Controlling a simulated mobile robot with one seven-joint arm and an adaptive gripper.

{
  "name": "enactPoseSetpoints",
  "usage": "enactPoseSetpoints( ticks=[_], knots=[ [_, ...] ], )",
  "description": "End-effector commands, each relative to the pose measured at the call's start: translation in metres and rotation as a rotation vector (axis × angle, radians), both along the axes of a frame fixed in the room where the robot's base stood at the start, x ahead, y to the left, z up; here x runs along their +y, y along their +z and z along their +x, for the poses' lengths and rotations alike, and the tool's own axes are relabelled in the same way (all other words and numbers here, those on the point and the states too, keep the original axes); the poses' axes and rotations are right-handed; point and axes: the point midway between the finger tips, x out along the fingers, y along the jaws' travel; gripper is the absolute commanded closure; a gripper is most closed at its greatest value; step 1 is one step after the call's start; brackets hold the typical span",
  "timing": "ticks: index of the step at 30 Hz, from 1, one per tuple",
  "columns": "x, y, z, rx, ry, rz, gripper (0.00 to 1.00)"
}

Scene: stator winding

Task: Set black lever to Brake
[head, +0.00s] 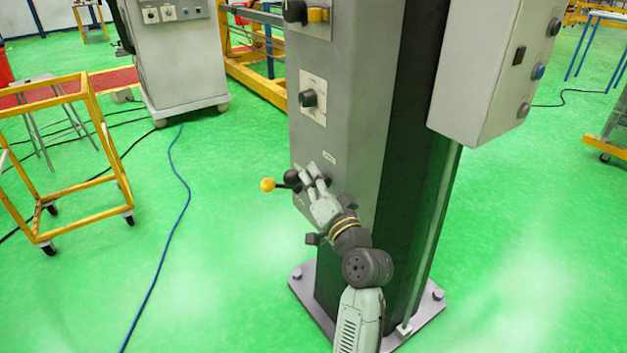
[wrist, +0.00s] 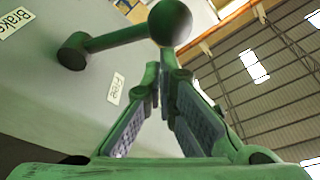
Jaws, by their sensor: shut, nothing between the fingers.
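The black lever (wrist: 118,38) shows in the wrist view, running from a round pivot on the grey panel to a large ball knob. A "Brake" label (wrist: 14,22) is at the upper left and a "Free" label (wrist: 117,88) is below the lever arm. My gripper (wrist: 165,72) is shut and empty, its fingertips just below the ball knob in the picture. I cannot tell whether they touch it. In the head view my gripper (head: 311,173) is at the front of the grey column, partly covering the dark lever parts there.
A yellow-knobbed handle (head: 268,184) sticks out left of my gripper on the grey column (head: 340,130). A rotary switch (head: 308,98) is above. A grey control box (head: 495,75) is at the right. A yellow frame cart (head: 95,130) stands left; the green floor between is mostly clear.

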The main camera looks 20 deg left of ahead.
Motion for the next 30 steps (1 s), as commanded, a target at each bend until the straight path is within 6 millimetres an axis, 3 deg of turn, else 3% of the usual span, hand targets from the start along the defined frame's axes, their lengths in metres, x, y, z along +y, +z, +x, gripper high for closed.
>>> enactPoseSetpoints(
  ticks=[11,30],
  knots=[
    [0.006,-0.019,-0.006,-0.103,0.003,-0.082,1.00],
    [0.015,-0.062,-0.019,-0.537,0.000,-0.422,1.00]
  ],
)
